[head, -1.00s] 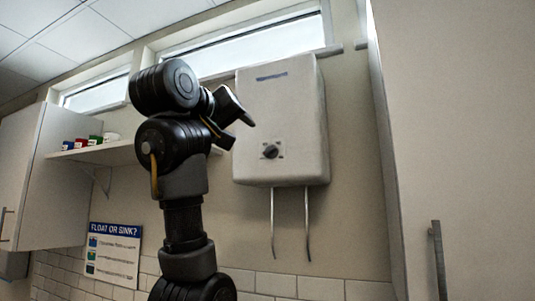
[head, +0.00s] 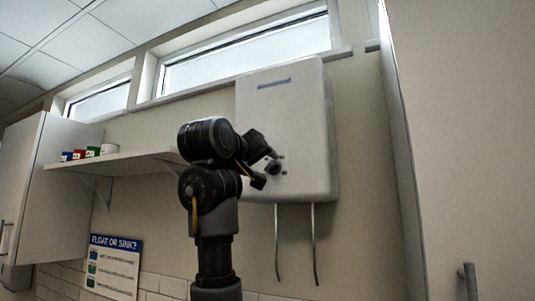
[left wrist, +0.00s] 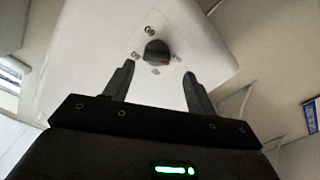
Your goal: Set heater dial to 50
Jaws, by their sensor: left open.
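The heater (head: 300,120) is a white box high on the wall, with a dark round dial (head: 273,168) low on its front. The left wrist view also shows the dial (left wrist: 155,50), with a red mark on its lower right side and small markings around it that I cannot read surely. My left gripper (head: 266,168) is just in front of the dial in the head view and partly overlaps it. In the left wrist view its two fingers (left wrist: 158,70) are spread, with the dial ahead between their tips and nothing held. My right gripper is not in view.
A wall shelf (head: 125,161) with small coloured pots stands left of my arm. Two pipes (head: 314,245) hang below the heater. A tall white cabinet (head: 465,130) is close on the right. A "Float or sink?" poster (head: 113,268) hangs lower left.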

